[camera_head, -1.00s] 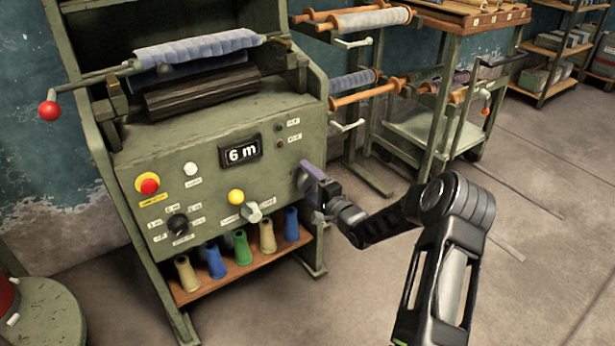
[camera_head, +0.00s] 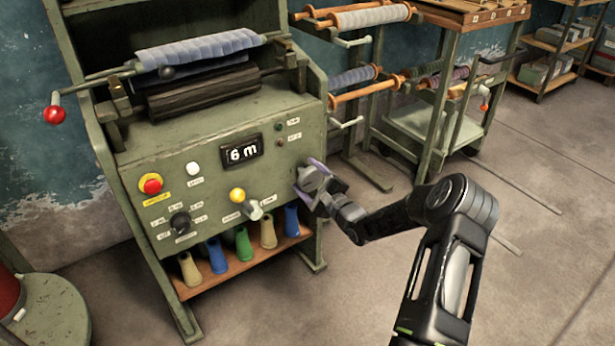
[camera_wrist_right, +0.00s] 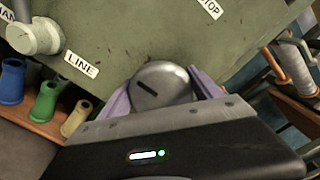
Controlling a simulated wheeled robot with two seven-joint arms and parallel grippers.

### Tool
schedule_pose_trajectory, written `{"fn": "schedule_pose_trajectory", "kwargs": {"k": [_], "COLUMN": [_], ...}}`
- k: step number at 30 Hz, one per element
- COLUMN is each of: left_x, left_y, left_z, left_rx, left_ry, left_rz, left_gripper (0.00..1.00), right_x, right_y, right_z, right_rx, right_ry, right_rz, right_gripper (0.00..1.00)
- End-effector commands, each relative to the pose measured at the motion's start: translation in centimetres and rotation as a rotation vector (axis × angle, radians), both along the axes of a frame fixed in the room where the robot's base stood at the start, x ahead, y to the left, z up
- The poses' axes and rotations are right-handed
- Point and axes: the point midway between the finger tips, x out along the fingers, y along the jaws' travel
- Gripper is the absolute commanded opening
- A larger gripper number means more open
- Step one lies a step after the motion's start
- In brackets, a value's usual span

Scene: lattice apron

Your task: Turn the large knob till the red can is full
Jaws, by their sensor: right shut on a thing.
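My right gripper (camera_head: 312,180) is at the right edge of the green machine's front panel. In the right wrist view its two purple fingertips (camera_wrist_right: 160,95) are closed on either side of a large round metal knob (camera_wrist_right: 163,82) with a dark slanted slot mark. In the head view the gripper mostly covers this knob. A red can (camera_head: 7,296) is cut off at the left edge, standing on a round green stand (camera_head: 55,312); its inside is not visible. My left gripper is not in view.
The panel holds a display (camera_head: 241,151) reading "6 m", a red button (camera_head: 150,184), a yellow lamp (camera_head: 237,195), a black selector (camera_head: 180,222) and a pale lever knob (camera_head: 254,210). Several coloured cones stand on the shelf below.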

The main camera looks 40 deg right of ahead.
Motion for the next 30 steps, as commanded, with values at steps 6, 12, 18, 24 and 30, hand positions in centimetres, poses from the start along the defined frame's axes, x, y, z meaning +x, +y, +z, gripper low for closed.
{"fn": "schedule_pose_trajectory", "kwargs": {"k": [6, 12, 18, 24, 30], "left_x": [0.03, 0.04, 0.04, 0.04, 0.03], "left_y": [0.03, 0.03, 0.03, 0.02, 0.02], "left_z": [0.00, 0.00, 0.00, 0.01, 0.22], "left_rx": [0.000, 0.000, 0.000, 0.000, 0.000], "left_ry": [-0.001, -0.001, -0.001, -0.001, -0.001], "left_rz": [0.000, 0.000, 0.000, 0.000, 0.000], "left_gripper": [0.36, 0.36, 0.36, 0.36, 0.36], "right_x": [-0.06, -0.06, -0.03, -0.01, -0.72], "right_y": [-0.11, -0.10, -0.05, -0.02, -0.01], "right_z": [-0.11, -0.11, -0.06, -0.04, -0.02], "right_rx": [0.005, 0.004, 0.003, 0.003, 0.003], "right_ry": [0.003, 0.003, 0.002, 0.001, 0.003], "right_rz": [-0.002, -0.002, -0.001, -0.001, 0.000], "right_gripper": [0.33, 0.78, 0.94, 0.96, 0.96]}}
